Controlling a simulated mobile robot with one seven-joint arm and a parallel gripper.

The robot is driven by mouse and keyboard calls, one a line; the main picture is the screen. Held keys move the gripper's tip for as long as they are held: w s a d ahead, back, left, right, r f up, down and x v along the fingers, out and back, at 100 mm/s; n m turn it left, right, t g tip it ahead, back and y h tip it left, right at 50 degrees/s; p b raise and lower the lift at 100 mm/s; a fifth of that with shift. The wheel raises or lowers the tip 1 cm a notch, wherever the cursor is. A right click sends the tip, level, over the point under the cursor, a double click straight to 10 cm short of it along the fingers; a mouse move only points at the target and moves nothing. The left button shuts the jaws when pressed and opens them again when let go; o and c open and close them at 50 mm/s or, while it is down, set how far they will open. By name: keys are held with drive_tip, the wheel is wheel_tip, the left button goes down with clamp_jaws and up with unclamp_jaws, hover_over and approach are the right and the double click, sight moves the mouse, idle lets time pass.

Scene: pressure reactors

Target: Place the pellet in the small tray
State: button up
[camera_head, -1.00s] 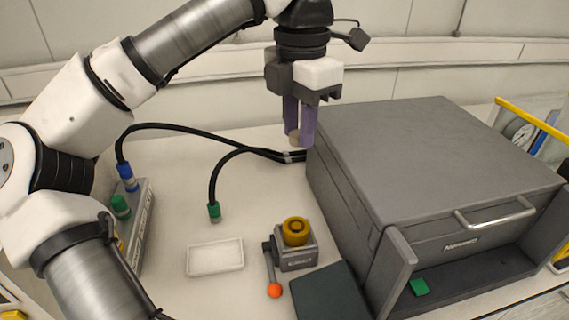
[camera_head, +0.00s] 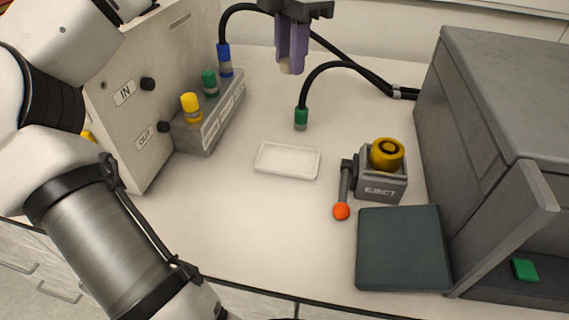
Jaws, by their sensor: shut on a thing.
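My gripper (camera_head: 290,66) points down near the top of the view, with purple fingers shut on a small beige pellet (camera_head: 286,68). Only the lower end of the pellet shows between the fingertips. The small tray (camera_head: 287,174) is white, shallow and rectangular, and lies flat on the bench. It looks empty. My gripper is above and behind the tray, apart from it.
A green-tipped hose (camera_head: 301,118) stands behind the tray. Right of it is an eject block (camera_head: 380,190) with a yellow top and an orange-knobbed lever (camera_head: 341,211). A dark pad (camera_head: 402,248) and grey reactor (camera_head: 500,90) are at right; a port block (camera_head: 212,122) is at left.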

sight(288, 162)
wheel_tip(288, 162, down, 19)
drive_tip(key=shift+f+b, duration=0.15)
drive_tip(key=shift+b, duration=0.35)
drive_tip(key=shift+f, duration=0.2)
drive_tip(key=o, duration=1)
drive_tip(key=shift+c, duration=0.2)
drive_tip(key=shift+r, duration=0.1)
wheel_tip(288, 162, up, 12)
drive_tip(key=shift+w+d+r, duration=0.15)
drive_tip(key=shift+d, duration=0.05)
